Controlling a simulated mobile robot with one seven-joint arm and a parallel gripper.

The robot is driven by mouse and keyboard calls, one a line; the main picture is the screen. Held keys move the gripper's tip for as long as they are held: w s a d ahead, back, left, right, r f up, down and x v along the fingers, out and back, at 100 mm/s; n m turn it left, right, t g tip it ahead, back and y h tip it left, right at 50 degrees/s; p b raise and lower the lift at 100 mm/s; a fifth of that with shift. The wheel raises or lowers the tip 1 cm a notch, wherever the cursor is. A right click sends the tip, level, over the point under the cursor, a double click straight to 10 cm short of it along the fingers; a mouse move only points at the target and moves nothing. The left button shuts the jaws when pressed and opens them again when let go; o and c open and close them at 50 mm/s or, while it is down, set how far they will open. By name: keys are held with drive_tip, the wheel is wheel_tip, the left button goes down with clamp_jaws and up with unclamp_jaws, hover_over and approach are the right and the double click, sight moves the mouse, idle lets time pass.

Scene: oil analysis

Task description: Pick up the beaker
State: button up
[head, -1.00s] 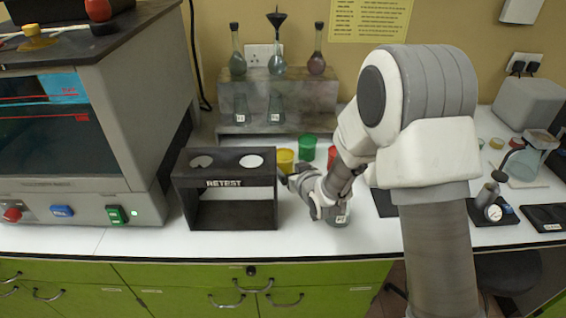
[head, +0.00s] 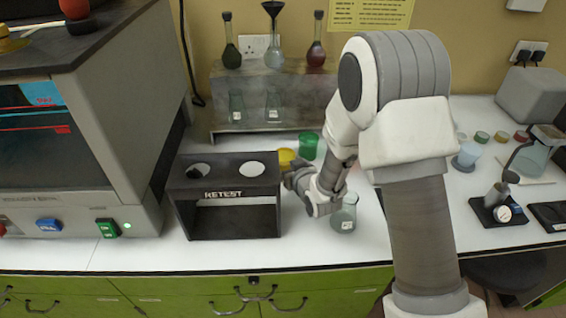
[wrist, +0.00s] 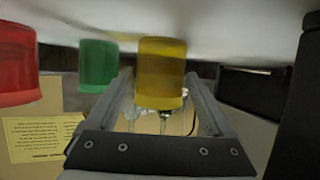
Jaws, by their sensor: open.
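A pale bluish cup-like vessel (head: 467,157) stands farther right, beyond my arm; I cannot tell which one is the beaker. My gripper (head: 294,178) is low over the bench, pointing left near the rack. In the wrist view my gripper (wrist: 160,88) is open, with a yellow cup (wrist: 162,75) seen beyond and between its fingers. The glass vessel is not visible in that view.
The black RETEST rack (head: 228,228) stands close left of my gripper. A green cup (head: 308,146) is behind, and a red cup (wrist: 18,65) shows in the wrist view. A grey shelf (head: 300,112) holds several flasks. A black stand with a gauge (head: 497,212) is at right.

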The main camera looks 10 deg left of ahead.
drive_tip(key=c, duration=1.1)
